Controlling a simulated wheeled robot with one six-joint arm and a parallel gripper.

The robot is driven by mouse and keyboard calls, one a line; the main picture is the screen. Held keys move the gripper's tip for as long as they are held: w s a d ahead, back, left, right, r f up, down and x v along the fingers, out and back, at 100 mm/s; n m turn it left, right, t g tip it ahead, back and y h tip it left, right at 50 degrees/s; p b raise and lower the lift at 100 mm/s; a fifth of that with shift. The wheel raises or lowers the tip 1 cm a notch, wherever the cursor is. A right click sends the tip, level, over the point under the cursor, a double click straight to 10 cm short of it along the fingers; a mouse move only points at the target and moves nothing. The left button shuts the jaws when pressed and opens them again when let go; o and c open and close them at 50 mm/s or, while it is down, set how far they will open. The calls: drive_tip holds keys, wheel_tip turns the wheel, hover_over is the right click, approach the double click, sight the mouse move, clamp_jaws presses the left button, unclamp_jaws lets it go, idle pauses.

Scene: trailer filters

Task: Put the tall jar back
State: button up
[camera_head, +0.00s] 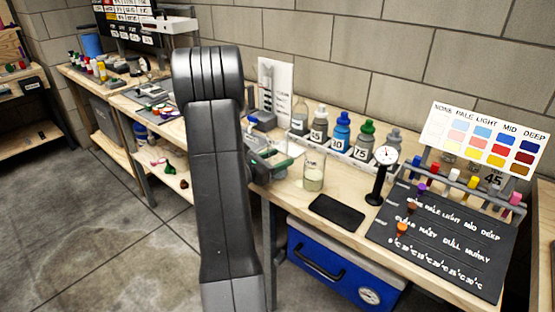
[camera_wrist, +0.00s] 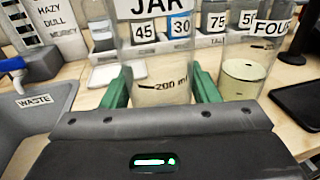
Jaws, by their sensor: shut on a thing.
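My gripper (camera_wrist: 161,88) has its two green fingers on either side of a clear glass jar (camera_wrist: 160,58) in the wrist view, shut on it. The jar is upright in that view, with a "JAR" label and a "200 ml" mark. Something pale shows low in it. I cannot tell whether its base touches the bench. In the head view my arm hides most of the gripper, and I cannot make out the held jar. A white rack (camera_head: 336,150) holds bottles along the wall; a "TALL" label (camera_wrist: 214,42) shows behind the jar in the wrist view.
A jar labelled "FOUR" (camera_wrist: 244,75) with pale liquid stands close to the right; the head view shows it too (camera_head: 314,172). A grey "WASTE" basin (camera_wrist: 38,105) is at left. A black pad (camera_head: 337,212) and dial gauge (camera_head: 381,175) stand further right.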

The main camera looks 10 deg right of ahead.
drive_tip(key=o, duration=1.1)
drive_tip(key=shift+f, duration=0.1)
drive_tip(key=shift+r, duration=0.25)
drive_tip(key=v, duration=1.2)
drive_tip(key=shift+d+f, duration=0.1)
drive_tip(key=x, duration=1.2)
drive_tip(key=shift+r, duration=0.75)
